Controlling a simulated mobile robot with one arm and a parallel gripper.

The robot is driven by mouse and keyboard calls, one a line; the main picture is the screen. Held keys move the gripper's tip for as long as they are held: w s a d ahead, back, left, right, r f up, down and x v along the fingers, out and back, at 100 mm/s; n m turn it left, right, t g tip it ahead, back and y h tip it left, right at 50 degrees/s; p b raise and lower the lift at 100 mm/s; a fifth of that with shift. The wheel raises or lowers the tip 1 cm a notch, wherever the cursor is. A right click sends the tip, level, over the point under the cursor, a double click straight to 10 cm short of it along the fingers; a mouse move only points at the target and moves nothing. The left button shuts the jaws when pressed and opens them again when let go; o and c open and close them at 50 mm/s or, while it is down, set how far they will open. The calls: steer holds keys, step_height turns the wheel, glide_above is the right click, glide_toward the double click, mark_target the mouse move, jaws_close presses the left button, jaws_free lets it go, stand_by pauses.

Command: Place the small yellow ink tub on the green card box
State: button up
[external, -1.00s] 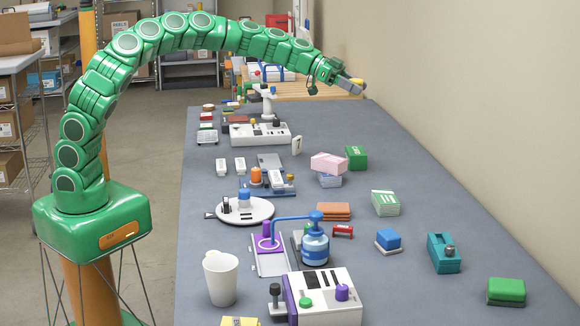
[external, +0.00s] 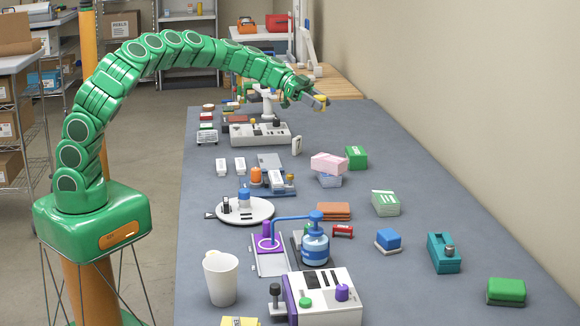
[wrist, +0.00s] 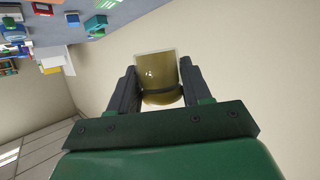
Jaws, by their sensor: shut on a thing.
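My gripper (external: 316,100) is high over the far part of the grey table, shut on the small yellow ink tub (wrist: 158,72). The tub sits between the two dark fingers in the wrist view, and a bit of its yellow shows at the fingertips in the external view (external: 322,103). A green box (external: 356,158) with a small white mark stands on the table beside a pink block, below and right of my gripper in the picture. Another plain green block (external: 506,291) lies at the near right. I cannot tell for certain which is the card box.
A pink block (external: 328,163) rests on a pale blue one. A pale green striped box (external: 385,203), a blue block (external: 388,239) and a teal device (external: 443,252) stand on the right. The wall bounds the right side. Bare table (external: 430,195) lies along the right edge.

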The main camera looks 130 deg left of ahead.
steer(key=shift+f, duration=0.95)
steer(key=shift+w+a+f, duration=0.15)
steer(key=shift+a+f, duration=0.05)
steer(key=shift+f, duration=0.1)
steer(key=shift+w+a+f, duration=0.25)
steer(key=shift+w+a, duration=0.05)
steer(key=shift+a, duration=0.2)
steer(key=shift+w+a+f, duration=0.25)
steer(key=shift+a+f, duration=0.05)
steer(key=shift+a, duration=0.2)
steer(key=shift+w+a+f, duration=0.25)
steer(key=shift+w+a, duration=0.05)
steer(key=shift+a, duration=0.2)
steer(key=shift+w+a+f, duration=0.3)
steer(key=shift+a, duration=0.3)
steer(key=shift+w+a+f, duration=0.3)
steer(key=shift+a, duration=0.3)
steer(key=shift+w+a+f, duration=0.3)
steer(key=shift+a, duration=0.3)
steer(key=shift+a, duration=0.1)
steer(key=shift+w+a, duration=0.15)
